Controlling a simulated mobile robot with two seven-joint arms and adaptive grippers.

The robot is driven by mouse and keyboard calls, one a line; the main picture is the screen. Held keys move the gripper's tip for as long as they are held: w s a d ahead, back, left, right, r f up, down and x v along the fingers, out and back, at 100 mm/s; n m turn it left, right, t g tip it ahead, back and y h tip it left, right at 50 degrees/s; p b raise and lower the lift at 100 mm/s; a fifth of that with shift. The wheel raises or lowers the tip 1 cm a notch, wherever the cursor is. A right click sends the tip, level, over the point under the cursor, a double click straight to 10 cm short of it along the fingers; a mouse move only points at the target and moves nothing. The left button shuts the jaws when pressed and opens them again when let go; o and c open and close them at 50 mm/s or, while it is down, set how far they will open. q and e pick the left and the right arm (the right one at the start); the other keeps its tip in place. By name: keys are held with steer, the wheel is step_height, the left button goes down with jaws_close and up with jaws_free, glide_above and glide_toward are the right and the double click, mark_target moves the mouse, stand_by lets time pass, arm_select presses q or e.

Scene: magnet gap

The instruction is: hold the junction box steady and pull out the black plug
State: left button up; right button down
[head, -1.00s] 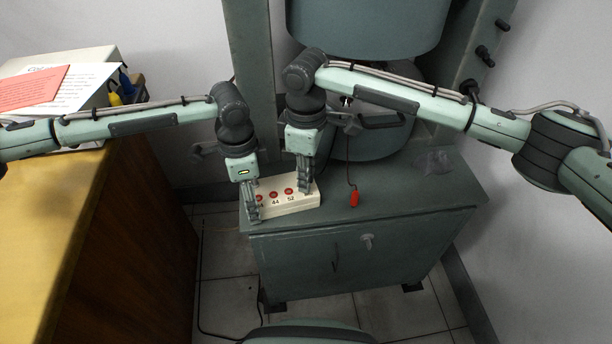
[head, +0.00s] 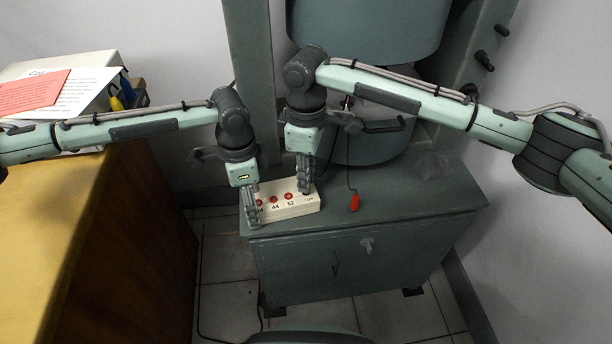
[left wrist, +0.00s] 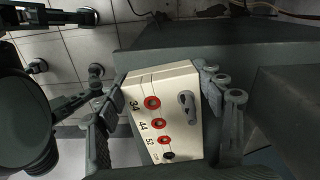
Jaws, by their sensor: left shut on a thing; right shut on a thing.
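The junction box (head: 292,210) is a cream block on the grey-green cabinet, with a row of red sockets and printed numbers. My left gripper (head: 252,212) is shut on its left end in the head view. In the left wrist view its fingers (left wrist: 164,118) lie on both sides of the box (left wrist: 140,98). My right gripper (head: 304,184) is shut above the box's right end. The black plug is mostly hidden between its fingers. A black spot (left wrist: 168,156) marks that end in the left wrist view; I cannot tell whether it is plug or socket.
The cabinet (head: 350,260) has free top room right of the box. A red-handled thing (head: 354,203) on a dark cord and a clear crumpled bag (head: 433,165) are there. A large grey-green column (head: 365,30) stands behind. A wooden desk (head: 60,230) is at left.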

steer(key=shift+r, duration=0.15)
stand_by(0.3)
steer(key=shift+r, duration=2.65)
arm_select(q)
steer(key=o, duration=1.5)
